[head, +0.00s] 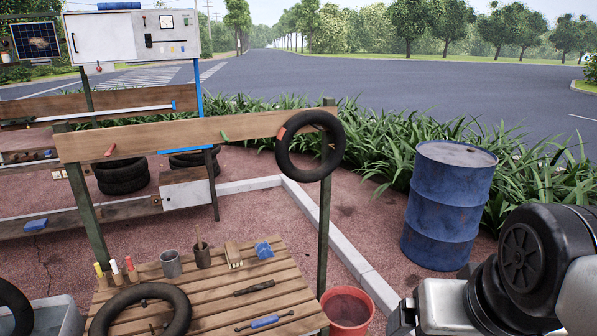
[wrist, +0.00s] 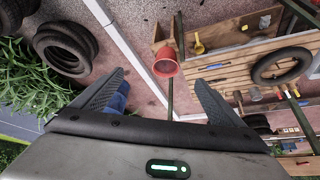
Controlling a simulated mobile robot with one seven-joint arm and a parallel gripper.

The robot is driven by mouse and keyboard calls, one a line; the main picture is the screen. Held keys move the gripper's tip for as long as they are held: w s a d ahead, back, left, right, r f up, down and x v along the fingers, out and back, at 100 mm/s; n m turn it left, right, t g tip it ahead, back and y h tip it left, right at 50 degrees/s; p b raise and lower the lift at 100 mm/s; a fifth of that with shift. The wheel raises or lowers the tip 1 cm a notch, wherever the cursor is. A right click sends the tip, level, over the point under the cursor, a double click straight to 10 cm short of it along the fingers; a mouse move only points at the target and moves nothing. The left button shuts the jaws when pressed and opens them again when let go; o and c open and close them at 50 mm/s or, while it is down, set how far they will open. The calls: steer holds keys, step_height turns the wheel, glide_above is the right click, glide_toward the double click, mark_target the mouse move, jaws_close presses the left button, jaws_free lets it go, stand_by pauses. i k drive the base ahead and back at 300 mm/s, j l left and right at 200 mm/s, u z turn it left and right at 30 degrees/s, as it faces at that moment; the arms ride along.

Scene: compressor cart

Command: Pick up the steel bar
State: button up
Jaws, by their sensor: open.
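No piece is plainly the steel bar. On the slatted wooden table (head: 205,295) in the head view lie a short dark bar-like piece (head: 254,287) and, nearer the front edge, a thin rod with a blue middle (head: 264,322). A long pale rod with a blue end (head: 120,112) lies along the plank behind. My gripper (wrist: 158,76) is open and empty in the wrist view, its two dark ribbed fingers wide apart. It is away from the table, which shows beyond the right finger. In the head view my arm is at the lower right.
A red bucket (head: 348,311) stands beside the table's right end. A blue drum (head: 449,205) stands farther right. A black tyre (head: 311,146) hangs on the rail above the table; another tyre (head: 178,306) lies on it. Cups (head: 171,264) and markers line its back edge.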

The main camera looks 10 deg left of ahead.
mark_target(270, 282)
steer(key=u, duration=2.55)
steer(key=l+z, duration=0.15)
steer(key=z, duration=1.4)
steer(key=l+u, duration=0.25)
steer(key=l, duration=0.3)
steer(key=i+l+u, duration=0.1)
steer(key=l+u, duration=0.15)
steer(key=l, duration=0.3)
